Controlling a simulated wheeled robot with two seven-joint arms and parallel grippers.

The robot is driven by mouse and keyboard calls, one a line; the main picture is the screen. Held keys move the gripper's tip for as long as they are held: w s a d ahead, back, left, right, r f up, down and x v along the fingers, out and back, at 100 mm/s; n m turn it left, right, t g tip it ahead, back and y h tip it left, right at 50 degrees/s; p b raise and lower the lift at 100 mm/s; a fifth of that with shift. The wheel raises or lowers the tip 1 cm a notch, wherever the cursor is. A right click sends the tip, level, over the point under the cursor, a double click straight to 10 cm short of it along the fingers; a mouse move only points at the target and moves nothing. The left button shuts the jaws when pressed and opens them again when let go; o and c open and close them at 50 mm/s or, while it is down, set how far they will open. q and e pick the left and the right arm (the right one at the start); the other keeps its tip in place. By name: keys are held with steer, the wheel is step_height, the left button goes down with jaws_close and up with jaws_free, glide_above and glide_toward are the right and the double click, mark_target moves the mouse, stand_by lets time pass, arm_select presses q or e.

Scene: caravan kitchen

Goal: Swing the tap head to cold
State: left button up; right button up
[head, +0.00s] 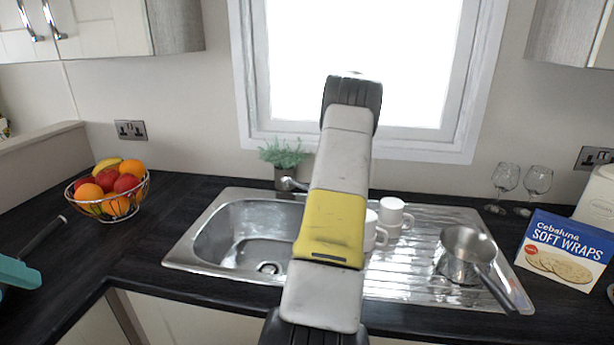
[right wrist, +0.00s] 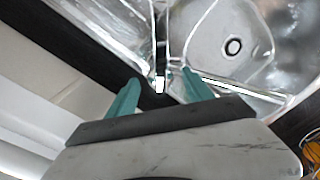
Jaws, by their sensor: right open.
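My right gripper is hidden behind my arm in the head view.
The steel sink (head: 180,250) has its drainer on the right, holding white mugs (head: 391,216) and a saucepan (head: 465,254). A plant (head: 284,155) stands behind the tap. A fruit bowl (head: 108,190) is left, wine glasses (head: 537,182) and a wraps box (head: 562,250) right.

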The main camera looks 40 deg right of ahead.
step_height(320, 180, up, 6)
steer(key=shift+d, duration=0.15)
steer(key=shift+r, duration=0.1)
stand_by(0.4)
steer(key=shift+w, duration=0.1)
steer(key=s+a+r+t, duration=0.1)
steer(key=a+r, duration=0.4)
steer(key=a, duration=0.4)
steer(key=a+r+t, duration=0.1)
steer(key=a+r, duration=0.3)
steer(key=a, duration=0.4)
steer(key=s+a+r+t, duration=0.1)
steer(key=a+r, duration=0.4)
steer(key=a, duration=0.4)
steer(key=s+a+f+t, duration=0.1)
steer(key=s+a+f, duration=0.2)
steer(key=s+a, duration=0.7)
steer(key=s+a+f+m+t+y, duration=0.1)
steer(key=s+a+f+t, duration=0.1)
steer(key=s+a, duration=0.8)
steer(key=shift+a+f+y, duration=0.3)
steer(key=shift+a+f, duration=0.4)
steer(key=shift+a, duration=0.1)
